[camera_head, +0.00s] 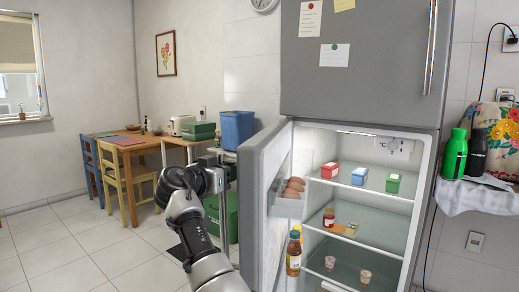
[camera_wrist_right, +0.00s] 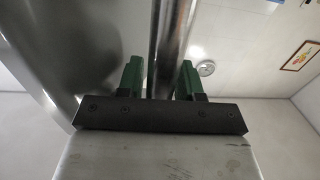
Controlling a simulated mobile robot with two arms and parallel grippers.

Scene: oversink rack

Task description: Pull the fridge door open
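The fridge door (camera_head: 262,205) is swung open to the left in the head view, showing its inner shelf and the lit interior. My right gripper (camera_head: 216,165) is at the outer side of the door, near its free edge; its fingertips are hard to see there. In the right wrist view, its two green fingers (camera_wrist_right: 160,80) stand close on either side of the metal door handle (camera_wrist_right: 171,40). The handle runs between them, and the contact itself is not clear. My left gripper is not in view.
The fridge shelves (camera_head: 355,185) hold small boxes, a jar and cups. Eggs (camera_head: 292,187) and bottles (camera_head: 294,252) are in the door. A side table with a blue bin (camera_head: 236,128) and green boxes (camera_head: 198,131) stands behind my right arm. Floor is free at left.

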